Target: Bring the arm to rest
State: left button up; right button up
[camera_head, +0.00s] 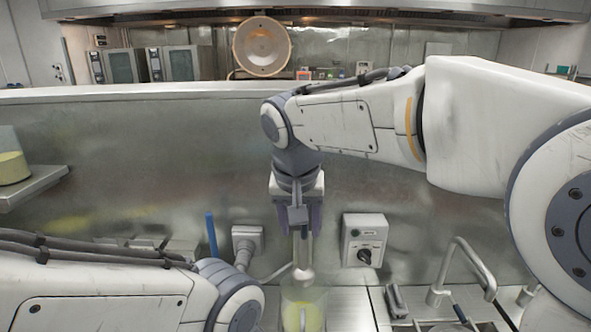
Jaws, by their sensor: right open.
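My right arm reaches in from the right, and its gripper (300,228) points straight down near the middle of the view. Its dark fingers are apart. A metal rod-like part (304,258) shows just below and between the fingers; I cannot tell whether they touch it. Under it stands a clear container with yellow-green contents (312,314), at the bottom edge of the view. My left arm (110,300) lies low across the left front. Its gripper is out of view.
A grey control box with a black knob (364,240) is on the steel wall panel. A curved tap (462,262) stands at the right by the sink. A blue stick (211,235) stands left of the gripper. A shelf (35,187) juts in at the left.

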jog(key=s+d+f+n+g+y+b, duration=0.1)
jog(key=s+d+f+n+g+b, duration=0.2)
jog(key=s+f, duration=2)
jog(key=f+n+b, duration=0.1)
jog(key=n+b, duration=0.4)
jog(key=b, duration=0.1)
jog(key=shift+s+d+f+g+y, duration=0.25)
jog(key=shift+s+d+g+y, duration=0.05)
jog(key=shift+d+g, duration=0.1)
